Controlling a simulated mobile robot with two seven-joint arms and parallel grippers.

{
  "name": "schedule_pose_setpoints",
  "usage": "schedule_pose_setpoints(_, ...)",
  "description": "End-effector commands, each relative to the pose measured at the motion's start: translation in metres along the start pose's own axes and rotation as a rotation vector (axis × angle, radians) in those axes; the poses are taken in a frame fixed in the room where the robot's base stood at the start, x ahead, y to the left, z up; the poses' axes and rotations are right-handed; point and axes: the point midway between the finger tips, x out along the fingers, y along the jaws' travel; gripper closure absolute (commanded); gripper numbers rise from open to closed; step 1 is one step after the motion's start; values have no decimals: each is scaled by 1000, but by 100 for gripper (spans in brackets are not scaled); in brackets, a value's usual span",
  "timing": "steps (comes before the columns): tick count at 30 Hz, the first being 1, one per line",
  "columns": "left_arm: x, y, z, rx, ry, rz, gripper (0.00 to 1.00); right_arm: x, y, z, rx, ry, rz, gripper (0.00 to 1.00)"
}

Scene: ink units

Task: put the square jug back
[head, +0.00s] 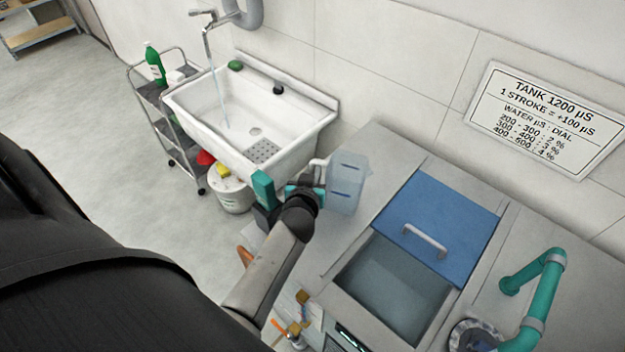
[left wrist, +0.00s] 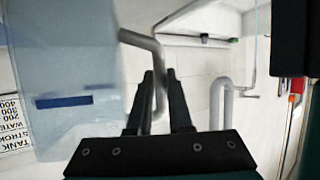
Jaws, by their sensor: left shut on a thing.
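The square jug (head: 347,184) is a pale, translucent blue container with dark blue marks. It is upright at the left end of the grey counter, beside the sink. My left gripper (head: 318,186) is shut on its handle, on the jug's left side. In the left wrist view the jug (left wrist: 70,85) fills the left part, and my left gripper's fingers (left wrist: 160,95) close around the grey handle (left wrist: 150,45). I cannot tell whether the jug's base touches the counter. My right gripper is not in view.
A blue lid (head: 437,215) with a handle partly covers the tank (head: 395,290). A white sink (head: 220,105) with running water and a trolley (head: 165,120) stand left. A bucket (head: 233,193) is under the sink. A teal pipe (head: 540,300) rises at right. A sign (head: 550,115) hangs behind.

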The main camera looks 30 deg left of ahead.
Motion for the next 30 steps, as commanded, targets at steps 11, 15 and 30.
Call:
schedule_pose_setpoints(11, 7, 0, 16, -2, 4, 2, 100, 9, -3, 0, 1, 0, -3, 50)
schedule_pose_setpoints(15, 9, 0, 19, -3, 3, 2, 100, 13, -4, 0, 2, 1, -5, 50)
schedule_pose_setpoints(30, 8, 0, 20, 0, 0, 1, 52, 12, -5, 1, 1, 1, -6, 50)
